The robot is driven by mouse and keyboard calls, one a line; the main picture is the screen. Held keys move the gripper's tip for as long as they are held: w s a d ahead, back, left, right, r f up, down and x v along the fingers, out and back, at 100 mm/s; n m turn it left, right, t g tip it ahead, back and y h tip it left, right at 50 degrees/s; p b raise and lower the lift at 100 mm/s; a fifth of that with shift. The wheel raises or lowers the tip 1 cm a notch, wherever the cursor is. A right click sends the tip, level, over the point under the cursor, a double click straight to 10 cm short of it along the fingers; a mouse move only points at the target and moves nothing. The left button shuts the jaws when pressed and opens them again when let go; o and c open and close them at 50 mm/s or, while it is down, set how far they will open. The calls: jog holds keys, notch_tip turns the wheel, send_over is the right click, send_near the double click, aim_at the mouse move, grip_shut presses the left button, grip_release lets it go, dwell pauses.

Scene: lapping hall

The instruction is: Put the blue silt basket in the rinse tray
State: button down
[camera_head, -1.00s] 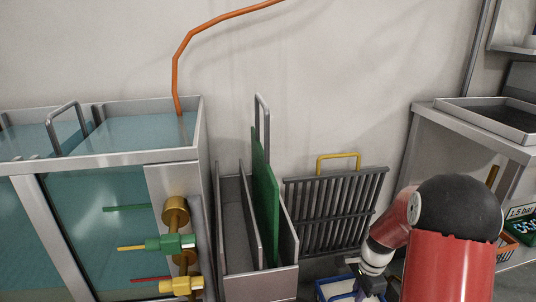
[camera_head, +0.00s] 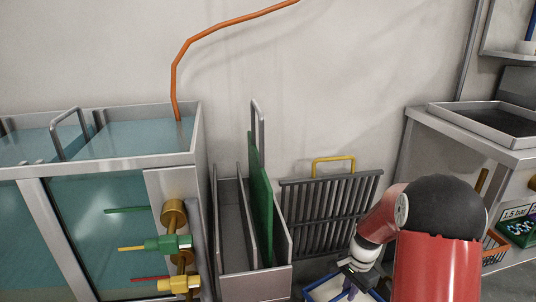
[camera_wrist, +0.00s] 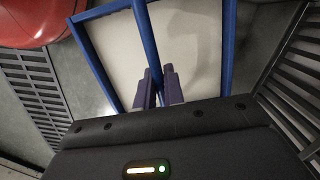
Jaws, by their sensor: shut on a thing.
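The blue silt basket (camera_head: 308,292) shows low in the head view, partly cut off by the bottom edge. It has a blue rim and a pale inside. In the wrist view its blue handle bar (camera_wrist: 147,38) runs down between the fingers of my gripper (camera_wrist: 159,88). My gripper, also in the head view (camera_head: 354,280), is shut on this handle, and the basket hangs in front of it. A shallow metal tray with a dark floor (camera_head: 471,124), seemingly the rinse tray, stands on the bench at right, away from the basket.
A slatted dark rack (camera_head: 330,215) with a yellow handle stands behind the basket. Left of it is a metal holder (camera_head: 262,284) with a green plate (camera_head: 262,205), then water tanks (camera_head: 115,160) with valves. An orange crate (camera_head: 494,247) sits under the bench (camera_head: 450,137).

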jog(key=w+a+r+n+h+p, duration=0.1)
jog(key=w+a+r+n+p, duration=0.25)
jog(key=a+r+n, duration=0.6)
jog(key=s+d+f+n, duration=0.2)
jog(key=s+f, duration=0.3)
jog(key=f, duration=0.4)
jog(key=shift+f+g, duration=0.15)
jog(key=shift+g, duration=0.25)
jog(key=shift+w, duration=0.1)
